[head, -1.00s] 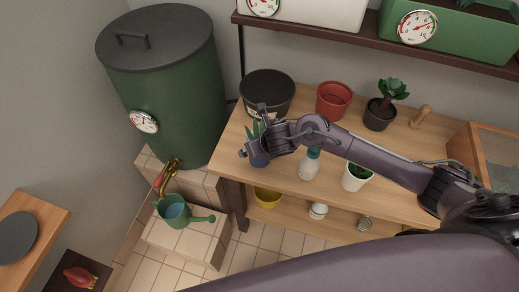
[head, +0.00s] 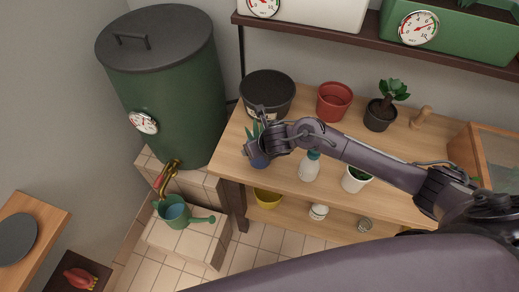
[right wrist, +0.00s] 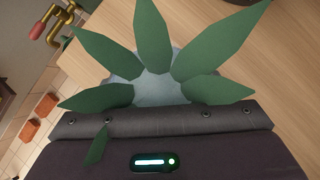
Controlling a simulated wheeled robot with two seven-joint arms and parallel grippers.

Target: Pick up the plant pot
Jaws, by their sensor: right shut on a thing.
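The plant pot (head: 260,161) is small and blue, with a spiky green plant in it. It is at the front left of the wooden bench, partly hidden by my right gripper (head: 254,149). My right gripper is shut on the pot. In the right wrist view the green leaves (right wrist: 155,50) fan out over the pale pot top (right wrist: 150,90), right against the gripper body; the fingertips are hidden there. I cannot tell whether the pot touches the bench. My left gripper is not in view.
A black pot (head: 268,92), a red pot (head: 334,101), a dark pot with a plant (head: 380,114), a spray bottle (head: 309,168) and a white pot (head: 356,179) stand on the bench (head: 222,160). A green barrel (head: 170,100) stands left. A shelf (head: 380,43) hangs above.

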